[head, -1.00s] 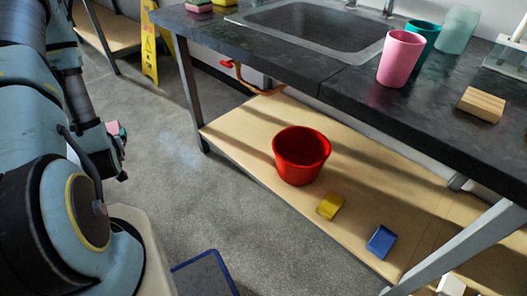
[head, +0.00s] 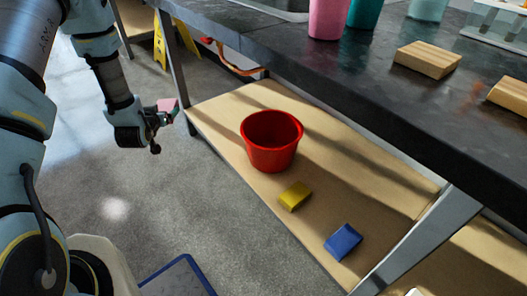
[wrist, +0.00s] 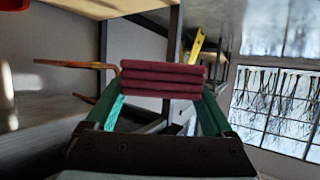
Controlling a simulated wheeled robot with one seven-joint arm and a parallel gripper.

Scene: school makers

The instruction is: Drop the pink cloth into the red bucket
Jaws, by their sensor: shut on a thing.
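The red bucket (head: 271,142) stands upright on the wooden lower shelf (head: 225,112) under the dark counter. My gripper (head: 160,112) is at the left in the head view, left of the bucket and near the shelf's left end. It is shut on the folded pink cloth (head: 167,104). In the wrist view the cloth (wrist: 161,80) looks dark pink and layered, held between the two green fingers. A piece of a red thing (wrist: 14,5) shows at the wrist view's top left corner. The inside of the bucket looks empty where it shows.
A yellow block (head: 294,196) and a blue block (head: 343,242) lie on the shelf right of the bucket. The counter (head: 330,75) overhangs the shelf's back. A table leg (head: 420,238) slants at the right. A yellow floor sign (head: 163,38) stands behind my arm.

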